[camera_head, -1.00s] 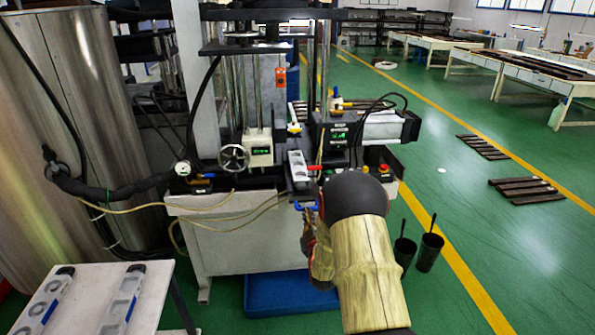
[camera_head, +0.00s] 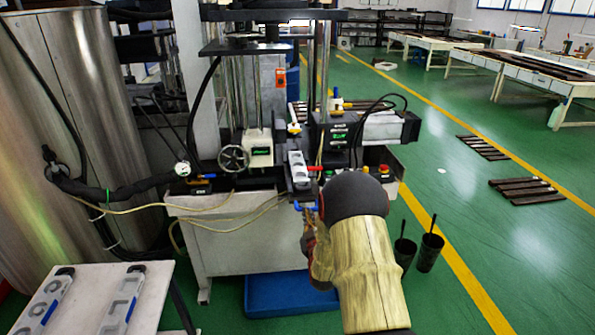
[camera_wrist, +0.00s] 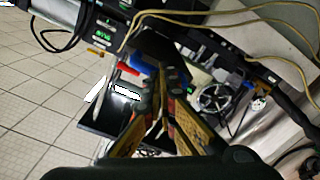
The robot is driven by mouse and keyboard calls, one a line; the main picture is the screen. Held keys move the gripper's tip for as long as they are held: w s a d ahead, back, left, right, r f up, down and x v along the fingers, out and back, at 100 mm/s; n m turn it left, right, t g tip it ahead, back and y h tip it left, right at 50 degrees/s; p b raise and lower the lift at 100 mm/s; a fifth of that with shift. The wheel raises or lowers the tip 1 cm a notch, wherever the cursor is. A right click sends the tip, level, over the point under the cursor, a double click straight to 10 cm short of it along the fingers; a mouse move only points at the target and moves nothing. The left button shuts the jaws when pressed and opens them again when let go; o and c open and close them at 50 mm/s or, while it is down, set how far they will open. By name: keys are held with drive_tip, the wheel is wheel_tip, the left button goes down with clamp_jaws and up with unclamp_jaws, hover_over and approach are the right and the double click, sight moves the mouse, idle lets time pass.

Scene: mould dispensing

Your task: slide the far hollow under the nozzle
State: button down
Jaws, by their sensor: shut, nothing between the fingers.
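The mould (camera_head: 299,172) is a narrow pale grey strip with round hollows, lying on the machine's dark slide, its length running away from me. I cannot clearly make out the nozzle among the dark parts above the mould's far end. My gripper (camera_head: 308,209) is at the machine's front edge, just in front of the mould's near end, beside a blue handle (camera_head: 305,206). Its fingers are together and hold nothing; they also show closed in the wrist view (camera_wrist: 164,88). Whether they touch the mould is hidden. My forearm covers the space to the right.
A handwheel (camera_head: 233,158) and hoses lie left of the mould. A black motor unit (camera_head: 335,130) stands to its right. Two more moulds (camera_head: 124,298) lie on a white table (camera_head: 85,315) at lower left. Black cups (camera_head: 430,250) stand on the floor at right.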

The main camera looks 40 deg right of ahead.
drive_tip(key=shift+w, duration=0.1)
drive_tip(key=shift+b+x, duration=1.2)
drive_tip(key=shift+x, duration=1.5)
drive_tip(key=shift+b+x, duration=0.45)
drive_tip(key=shift+x, duration=0.4)
drive_tip(key=v, duration=0.7)
drive_tip(key=shift+b, duration=0.45)
